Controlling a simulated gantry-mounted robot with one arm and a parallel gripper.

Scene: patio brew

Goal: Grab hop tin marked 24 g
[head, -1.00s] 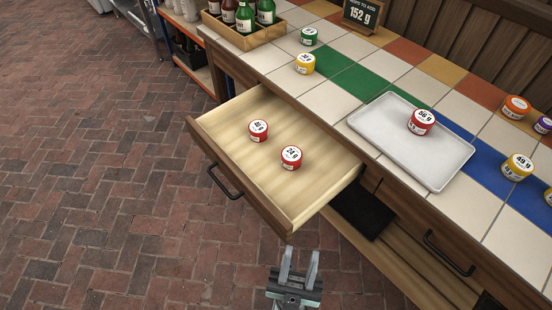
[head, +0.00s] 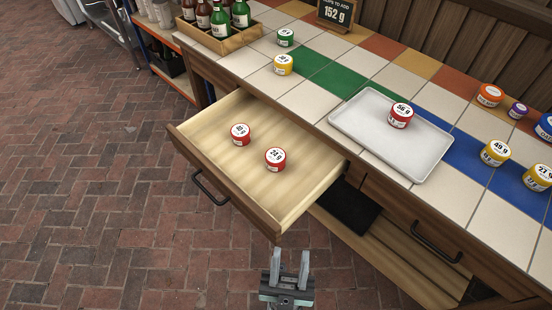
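The red hop tin marked 24 g (head: 275,159) stands upright in the open wooden drawer (head: 206,124), its white label facing up. A second, similar red tin (head: 240,134) stands behind and left of it; its number is hard to read. My gripper (head: 290,264) is below the drawer's near corner in the picture, outside the drawer. Its two fingers stand apart with nothing between them. It is well apart from the 24 g tin.
A white tray (head: 434,160) on the tiled counter holds a red 56 g tin (head: 401,115). Yellow tins marked 49 g (head: 495,152) and 27 g (head: 538,177) stand to the right. A bottle crate (head: 246,37) and a 152 g sign (head: 338,12) are at the back. The drawer front (head: 222,188) rises between gripper and tins.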

